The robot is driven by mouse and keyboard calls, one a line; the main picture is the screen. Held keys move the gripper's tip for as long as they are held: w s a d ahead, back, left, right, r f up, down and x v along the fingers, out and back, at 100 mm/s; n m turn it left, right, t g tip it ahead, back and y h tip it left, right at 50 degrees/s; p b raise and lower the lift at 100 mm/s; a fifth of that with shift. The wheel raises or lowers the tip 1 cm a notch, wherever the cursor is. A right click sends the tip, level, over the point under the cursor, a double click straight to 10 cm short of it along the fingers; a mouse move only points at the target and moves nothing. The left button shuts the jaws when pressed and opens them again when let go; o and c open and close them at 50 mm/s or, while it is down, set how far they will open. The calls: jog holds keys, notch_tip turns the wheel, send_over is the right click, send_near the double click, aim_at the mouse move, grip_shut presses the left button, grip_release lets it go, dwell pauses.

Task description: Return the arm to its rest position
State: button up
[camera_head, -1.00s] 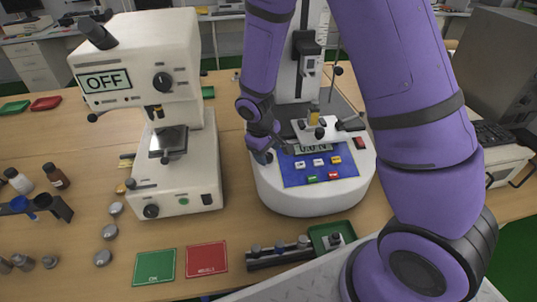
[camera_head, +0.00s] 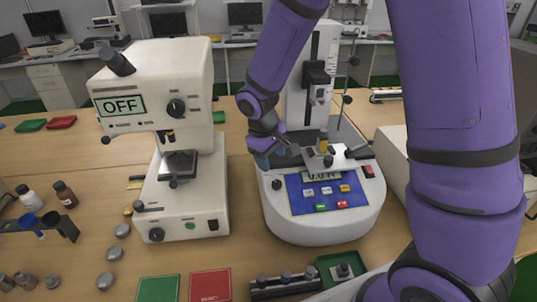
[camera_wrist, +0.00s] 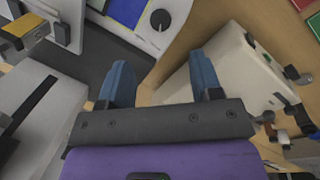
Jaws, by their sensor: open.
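My gripper (camera_head: 276,152) hangs at the left side of the white test machine (camera_head: 318,222), by its upper stage in the head view. In the wrist view my gripper (camera_wrist: 160,78) shows two blue fingers spread apart with nothing between them. The purple arm reaches over the machine from the right of the head view. The machine's blue panel (camera_head: 300,203) has a small display and several coloured buttons. I cannot tell the exact gap between the fingers and the machine.
A second white machine (camera_head: 185,205) with an OFF display stands just left of my gripper. Green (camera_head: 158,289) and red (camera_head: 210,286) trays lie in front. A dark weight rack (camera_head: 285,285), bottles (camera_head: 66,194) and loose weights (camera_head: 105,281) are nearby. A grey-white box (camera_head: 393,165) stands behind my arm.

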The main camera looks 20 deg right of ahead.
jog(key=s+d+r+m+t, duration=0.1)
jog(key=s+d+r, duration=0.15)
jog(key=r, duration=0.25)
jog(key=s+d+r+m+y, duration=0.1)
jog(key=s+d+r, duration=0.15)
jog(key=r, duration=0.35)
jog(key=s+d+r+m+t, duration=0.1)
jog(key=s+r, duration=0.2)
jog(key=r, duration=0.2)
jog(key=s+d+r+m+t, duration=0.1)
jog(key=s+r, duration=0.3)
jog(key=s, duration=0.3)
jog(key=s+d+r+m+t+y, duration=0.1)
jog(key=s+d+r, duration=0.1)
jog(key=s+r, duration=0.3)
jog(key=s, duration=0.3)
jog(key=shift+s+m+t, duration=0.15)
jog(key=shift+m+t, duration=0.15)
jog(key=shift+m, duration=0.1)
